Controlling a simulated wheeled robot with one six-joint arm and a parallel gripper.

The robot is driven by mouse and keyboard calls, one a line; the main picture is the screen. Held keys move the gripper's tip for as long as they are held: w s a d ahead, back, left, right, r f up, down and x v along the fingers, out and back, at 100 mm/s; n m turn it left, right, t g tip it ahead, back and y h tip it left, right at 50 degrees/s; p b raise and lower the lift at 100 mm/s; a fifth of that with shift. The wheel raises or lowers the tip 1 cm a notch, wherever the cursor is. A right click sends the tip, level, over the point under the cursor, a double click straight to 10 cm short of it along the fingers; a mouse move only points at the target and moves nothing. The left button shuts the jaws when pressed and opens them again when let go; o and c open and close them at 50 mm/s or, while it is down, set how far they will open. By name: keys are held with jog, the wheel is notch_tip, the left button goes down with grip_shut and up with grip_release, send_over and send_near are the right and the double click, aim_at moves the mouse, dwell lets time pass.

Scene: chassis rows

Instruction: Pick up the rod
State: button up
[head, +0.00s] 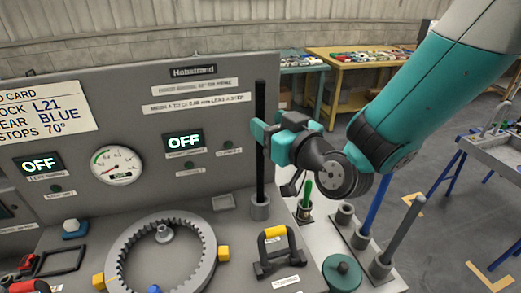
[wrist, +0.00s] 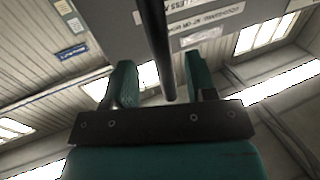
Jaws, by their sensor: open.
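A tall black rod (head: 260,180) stands upright in a grey socket at the right end of the grey console. My gripper (head: 263,133) is at the rod's middle height, with a teal finger crossing in front of part of it in the head view. In the wrist view, the black rod (wrist: 160,45) runs down between the two teal fingers of my gripper (wrist: 162,78). The jaws are open, with gaps showing on both sides of the rod. Whether either finger touches it elsewhere I cannot tell.
A blue rod (head: 375,205) and a grey rod (head: 404,229) stand in sockets to the right, near a short green-handled piece (head: 306,198). A ring gear (head: 203,278) and a yellow-topped handle (head: 276,253) sit on the console. The console's back panel (head: 225,110) stands close behind the rod.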

jog(key=p+x, duration=0.1)
jog(key=p, duration=0.1)
jog(key=p+x, duration=0.1)
jog(key=x, duration=0.1)
jog(key=p+x, duration=0.2)
jog(key=shift+a+f+p, duration=0.15)
jog(key=shift+f+p, duration=0.15)
jog(key=shift+p, duration=0.05)
grip_shut()
jog(key=shift+r, duration=0.1)
